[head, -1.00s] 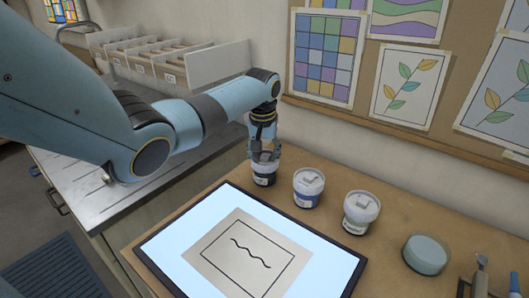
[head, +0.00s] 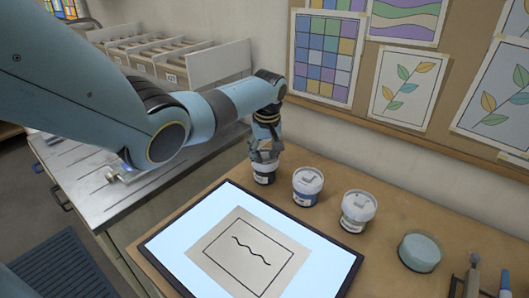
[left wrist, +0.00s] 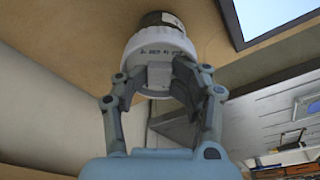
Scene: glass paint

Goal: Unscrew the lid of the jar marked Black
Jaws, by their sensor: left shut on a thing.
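A small dark jar (head: 264,177) with a pale label stands at the left end of a row of jars; its label is too small to read. My left gripper (head: 264,156) is directly above it, pointing down, its fingers at the lid. In the left wrist view, the fingers (left wrist: 158,82) are on either side of the grey raised grip of the white lid (left wrist: 158,43). The lid sits at the dark jar body (left wrist: 158,18); I cannot tell whether it is loose. The left gripper is shut on the lid. My right gripper is not in view.
A blue-labelled jar (head: 307,188) and another white-lidded jar (head: 357,212) stand to the right. A lit panel (head: 172,243) with a drawing lies in front. A round pale-green object (head: 420,252) and tools (head: 473,278) are farther right. The wall is close behind.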

